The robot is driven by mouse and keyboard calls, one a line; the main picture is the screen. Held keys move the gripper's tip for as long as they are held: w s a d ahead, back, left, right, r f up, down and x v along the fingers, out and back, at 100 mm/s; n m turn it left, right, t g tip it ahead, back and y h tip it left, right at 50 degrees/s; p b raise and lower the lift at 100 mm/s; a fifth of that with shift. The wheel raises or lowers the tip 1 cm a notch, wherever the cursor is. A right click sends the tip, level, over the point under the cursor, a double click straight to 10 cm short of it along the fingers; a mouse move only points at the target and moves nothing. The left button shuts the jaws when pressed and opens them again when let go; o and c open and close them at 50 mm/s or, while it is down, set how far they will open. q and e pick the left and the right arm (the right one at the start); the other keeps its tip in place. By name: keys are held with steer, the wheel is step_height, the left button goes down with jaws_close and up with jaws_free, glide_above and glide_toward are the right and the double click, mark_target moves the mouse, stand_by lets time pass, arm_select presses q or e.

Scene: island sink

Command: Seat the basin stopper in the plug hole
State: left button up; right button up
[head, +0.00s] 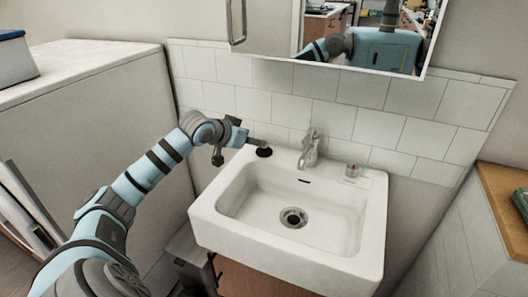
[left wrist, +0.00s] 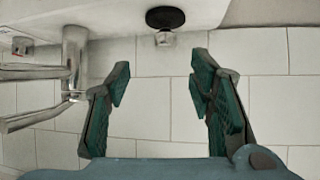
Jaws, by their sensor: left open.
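The basin stopper is a black disc (head: 263,152) with a pale knob, lying on the back left ledge of the white sink (head: 375,240). In the left wrist view the stopper (left wrist: 165,17) shows at the top, beyond the gap between my fingers. The plug hole (head: 293,217) is a metal-rimmed dark opening in the basin floor, and nothing covers it. My left gripper (head: 243,147) is beside the stopper at the sink's back left corner. Its two fingers (left wrist: 160,77) are apart, with nothing between them. My right gripper is out of view.
A chrome tap (head: 310,150) stands right of the stopper; in the left wrist view it (left wrist: 72,65) is left of my fingers. A small clear item (head: 352,171) sits on the back right ledge. A tiled wall (head: 355,125) and mirror cabinet (head: 375,45) are behind. The basin is empty.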

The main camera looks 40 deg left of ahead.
arm_select(q)
steer(key=b+x, duration=0.1)
steer(key=x, duration=0.5)
steer(key=b+x, duration=0.1)
steer(key=x, duration=0.3)
steer(key=shift+s+a+f+b, duration=0.15)
steer(key=shift+a+f+b, duration=0.1)
steer(key=shift+a+b, duration=0.1)
steer(key=shift+s+r, duration=0.1)
steer(key=c, duration=0.4)
jaws_close()
